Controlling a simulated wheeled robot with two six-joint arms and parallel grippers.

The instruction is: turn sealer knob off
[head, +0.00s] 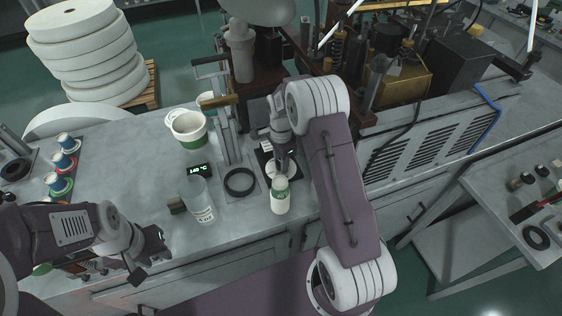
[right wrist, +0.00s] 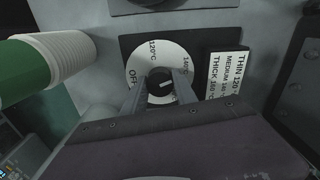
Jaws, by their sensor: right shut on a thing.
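The sealer knob is a small dark knob (right wrist: 160,85) in the middle of a white round dial (right wrist: 139,64) marked OFF, 120°C and 140°C in the right wrist view. My right gripper (right wrist: 158,88) is shut on the knob, one finger on each side. A light mark on the knob points right, toward the 140°C side. In the head view my right gripper (head: 284,166) is at the dial plate, partly hidden by its own wrist. A small display (head: 200,170) reads 140 °C. My left gripper (head: 150,246) is over the table's front left, apart from everything; its jaws are unclear.
A label card (right wrist: 229,75) listing THIN, MEDIUM and THICK temperatures is right of the dial. A green-and-white bottle (head: 280,195) and a clear container (head: 200,200) stand close to my right gripper. A black ring (head: 240,182) lies between them. Paper cups stand at the left.

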